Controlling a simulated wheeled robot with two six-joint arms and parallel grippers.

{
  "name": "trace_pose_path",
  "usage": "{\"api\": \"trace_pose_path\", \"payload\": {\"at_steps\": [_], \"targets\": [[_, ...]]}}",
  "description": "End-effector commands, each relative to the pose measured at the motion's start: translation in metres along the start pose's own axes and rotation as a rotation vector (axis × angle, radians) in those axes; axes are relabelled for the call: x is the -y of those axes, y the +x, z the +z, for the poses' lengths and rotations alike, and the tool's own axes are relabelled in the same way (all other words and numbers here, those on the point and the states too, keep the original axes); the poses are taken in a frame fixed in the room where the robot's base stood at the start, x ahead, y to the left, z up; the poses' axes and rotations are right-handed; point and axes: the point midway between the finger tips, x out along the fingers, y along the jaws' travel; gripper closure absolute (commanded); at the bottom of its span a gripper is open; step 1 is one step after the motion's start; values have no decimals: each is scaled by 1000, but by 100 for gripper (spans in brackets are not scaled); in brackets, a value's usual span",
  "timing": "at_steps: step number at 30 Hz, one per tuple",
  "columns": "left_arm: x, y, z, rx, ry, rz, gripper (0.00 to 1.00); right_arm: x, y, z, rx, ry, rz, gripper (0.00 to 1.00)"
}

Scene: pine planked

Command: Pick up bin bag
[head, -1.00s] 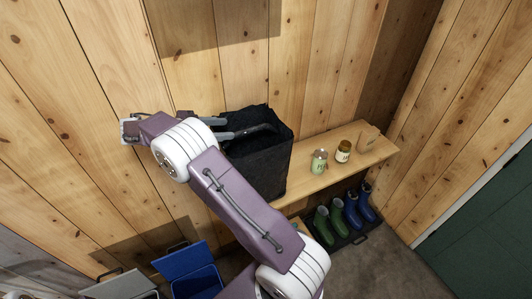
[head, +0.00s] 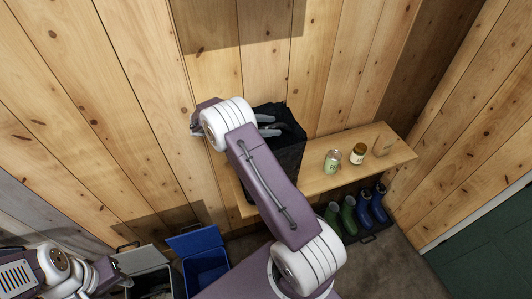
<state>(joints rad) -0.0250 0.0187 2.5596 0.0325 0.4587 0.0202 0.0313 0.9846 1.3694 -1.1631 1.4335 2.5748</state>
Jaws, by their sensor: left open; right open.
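A black open-topped bag (head: 288,154), which looks like the bin bag, stands upright on the wooden bench against the wall. My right arm crosses in front of it and hides much of its left side. My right gripper (head: 269,125) is open, with its grey fingers at the bag's open top. I cannot tell whether they touch the bag. My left gripper (head: 112,274) is open at the lower left, above the bins and well away from the bag.
The wooden bench (head: 335,187) also holds a pale green jar (head: 333,162), a jar with a brown lid (head: 357,154) and a tan object (head: 383,146). Green boots (head: 348,215) and blue boots (head: 379,204) stand below. A blue bin (head: 207,267) and a grey bin (head: 150,283) stand open on the floor.

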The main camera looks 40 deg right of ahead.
Motion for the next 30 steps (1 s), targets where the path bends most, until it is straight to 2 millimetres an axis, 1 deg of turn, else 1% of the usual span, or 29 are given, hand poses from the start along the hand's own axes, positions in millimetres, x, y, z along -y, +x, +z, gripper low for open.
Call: {"api": "trace_pose_path", "payload": {"at_steps": [1, 8, 9, 11, 12, 13, 30], "targets": [[0, -4, 0, 1, 0, 0, 59, 0, 3, -2, -1, 0, 2, 55], [0, -2, 0, 1, 0, 0, 59, 0, 6, 1, 1, 1, 0, 55], [0, -2, 0, 1, 0, 0, 59, 0, 6, 1, 0, 1, 0, 66], [0, -2, 0, 1, 0, 0, 59, 0, 6, 1, 0, 1, 0, 83], [0, -2, 0, 1, 0, 0, 59, 0, 6, 1, 1, 1, 0, 94], [0, -2, 0, 1, 0, 0, 59, 0, 6, 1, 1, 1, 0, 100], [0, -2, 0, 1, 0, 0, 59, 0, 5, 1, 0, 1, 0, 100]]}}
